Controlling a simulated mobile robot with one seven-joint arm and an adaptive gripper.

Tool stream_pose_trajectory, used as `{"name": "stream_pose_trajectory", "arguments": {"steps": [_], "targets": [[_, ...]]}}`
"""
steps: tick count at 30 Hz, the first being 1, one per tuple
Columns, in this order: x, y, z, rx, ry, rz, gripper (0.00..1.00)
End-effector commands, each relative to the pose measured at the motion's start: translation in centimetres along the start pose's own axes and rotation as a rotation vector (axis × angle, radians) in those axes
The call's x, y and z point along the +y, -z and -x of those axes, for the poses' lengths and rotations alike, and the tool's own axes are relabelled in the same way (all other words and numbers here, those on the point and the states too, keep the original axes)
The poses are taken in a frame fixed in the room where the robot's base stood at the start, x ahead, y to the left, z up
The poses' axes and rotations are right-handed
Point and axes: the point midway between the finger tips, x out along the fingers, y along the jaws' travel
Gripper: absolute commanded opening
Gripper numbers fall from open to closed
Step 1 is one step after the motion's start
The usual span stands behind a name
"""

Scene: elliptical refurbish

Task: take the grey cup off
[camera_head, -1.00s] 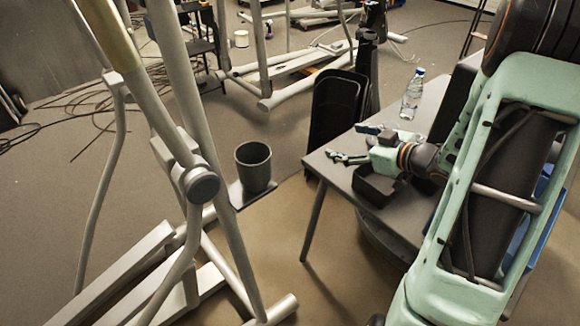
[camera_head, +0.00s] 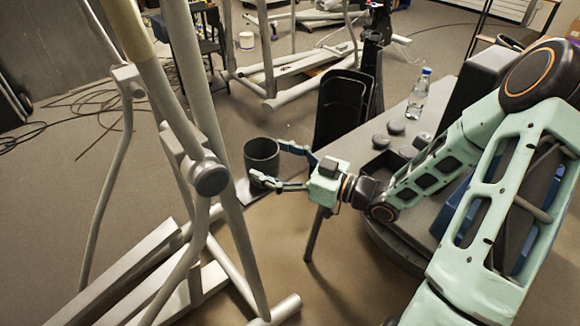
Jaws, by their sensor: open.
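The grey cup (camera_head: 259,152) stands upright on a small flat plate (camera_head: 243,191) attached to the frame of the elliptical trainer (camera_head: 213,178). My gripper (camera_head: 268,163) is open at the right side of the cup. One finger is at the cup's upper right and the other reaches in front of its lower right side. I cannot tell whether either finger touches the cup. Part of the cup's lower side is hidden behind the near finger.
A grey table (camera_head: 399,103) on the right holds a water bottle (camera_head: 418,93) and several dark round pieces. The trainer's upright bars are close left of the cup. Cables (camera_head: 95,98) lie on the floor at the left.

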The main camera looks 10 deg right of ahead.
Motion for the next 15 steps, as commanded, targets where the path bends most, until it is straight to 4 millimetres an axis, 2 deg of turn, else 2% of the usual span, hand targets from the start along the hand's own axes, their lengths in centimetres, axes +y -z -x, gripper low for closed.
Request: {"name": "stream_pose_trajectory", "arguments": {"steps": [3, 6, 15], "targets": [[0.0, 0.0, -1.6, 0.001, 0.001, -0.001, 0.78], [0.0, -0.1, -2.5, 0.000, 0.000, -0.001, 0.78], [0.0, 0.0, -3.0, 0.000, -0.001, -0.001, 0.78]]}}
